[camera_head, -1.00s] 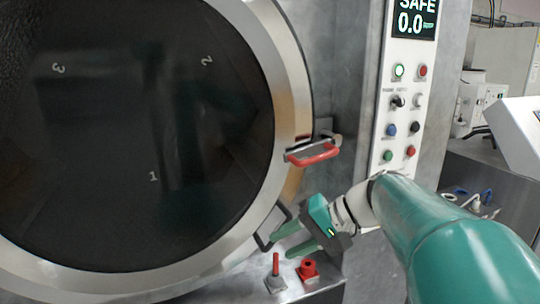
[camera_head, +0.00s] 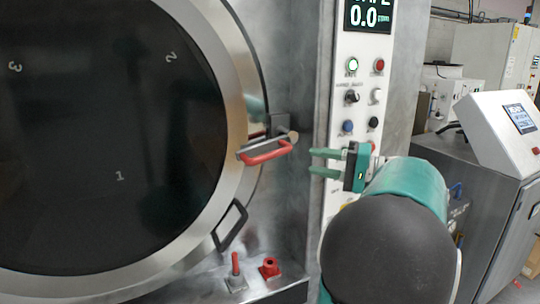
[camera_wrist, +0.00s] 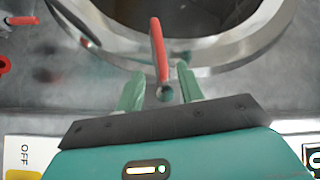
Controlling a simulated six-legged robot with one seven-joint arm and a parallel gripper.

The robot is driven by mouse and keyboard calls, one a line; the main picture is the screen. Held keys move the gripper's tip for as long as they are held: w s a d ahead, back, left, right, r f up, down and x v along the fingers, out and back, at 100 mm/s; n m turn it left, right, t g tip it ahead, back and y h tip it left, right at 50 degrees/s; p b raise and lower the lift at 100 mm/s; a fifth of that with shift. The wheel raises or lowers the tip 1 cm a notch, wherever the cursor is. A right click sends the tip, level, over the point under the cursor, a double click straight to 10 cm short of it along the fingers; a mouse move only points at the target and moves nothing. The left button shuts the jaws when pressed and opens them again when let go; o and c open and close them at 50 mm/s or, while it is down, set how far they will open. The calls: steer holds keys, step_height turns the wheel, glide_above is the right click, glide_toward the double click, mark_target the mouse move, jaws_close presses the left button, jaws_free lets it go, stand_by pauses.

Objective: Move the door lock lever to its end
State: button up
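The door lock lever (camera_head: 266,152) has a red handle and sits on the right rim of the round door (camera_head: 215,50). In the wrist view the red lever (camera_wrist: 158,50) stands beyond my fingertips, roughly in line with the gap between them. My gripper (camera_head: 312,162) is to the right of the lever in the head view, with its two green fingers pointing left at it. In the wrist view my gripper (camera_wrist: 160,82) has its fingers apart with nothing held between them. The fingers look short of the red handle, though the exact distance is hard to tell.
A black door handle (camera_head: 231,225) is below the lever. A small red-tipped switch (camera_head: 236,268) and a red knob (camera_head: 269,268) are on the ledge below. The button panel (camera_head: 345,100) stands close behind my gripper. A console (camera_head: 500,130) is at the right.

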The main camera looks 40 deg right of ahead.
mark_target(276, 156)
steer(key=x, duration=1.2)
steer(key=shift+w+a, duration=0.15)
steer(key=shift+a, duration=0.1)
jaws_close()
